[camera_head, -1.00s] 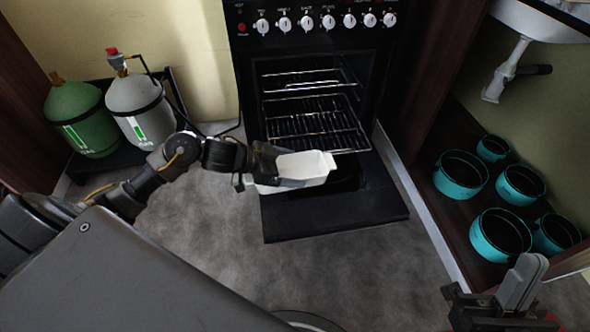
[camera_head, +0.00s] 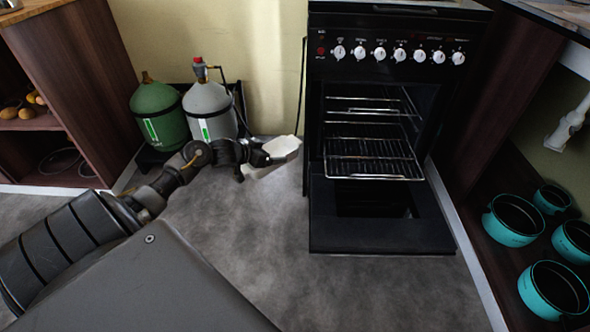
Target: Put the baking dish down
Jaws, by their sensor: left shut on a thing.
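The white baking dish (camera_head: 284,147) is held in the air left of the oven, in front of the yellow wall. My left gripper (camera_head: 262,158) is shut on it at its near left side. The gripper and my wrist hide part of the dish. My right gripper is out of the picture.
The black oven (camera_head: 380,200) stands with its door down and wire racks (camera_head: 372,158) inside. Green (camera_head: 158,115) and grey (camera_head: 209,108) gas bottles stand behind my left arm. Several turquoise pots (camera_head: 515,220) sit at the right. A brown shelf (camera_head: 90,80) stands at left. Grey floor (camera_head: 270,235) is clear.

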